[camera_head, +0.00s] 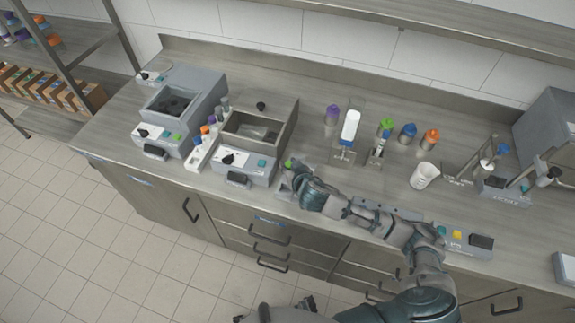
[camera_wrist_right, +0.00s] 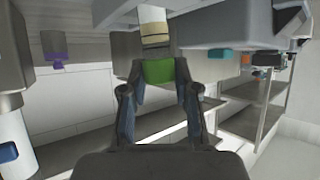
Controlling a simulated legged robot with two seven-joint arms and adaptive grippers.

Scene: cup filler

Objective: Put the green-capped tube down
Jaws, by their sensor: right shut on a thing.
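My right gripper (camera_head: 290,178) is at the front part of the counter, just right of the second grey machine. It is shut on the green-capped tube. A small bit of the tube's green cap (camera_head: 289,163) shows at the fingertips; the gripper hides the rest. In the right wrist view the green cap (camera_wrist_right: 160,71) sits between the two fingers (camera_wrist_right: 158,95). The tube's pale body (camera_wrist_right: 153,28) extends away beyond it. I cannot tell whether the tube touches the counter.
A white rack (camera_head: 197,158) with several tubes stands between two grey machines (camera_head: 170,110) (camera_head: 250,145). Purple (camera_head: 332,114), green (camera_head: 386,128), blue (camera_head: 407,133) and orange (camera_head: 430,138) topped containers line the back. A white cup (camera_head: 424,176) stands right. Counter (camera_head: 300,120) behind the gripper is clear.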

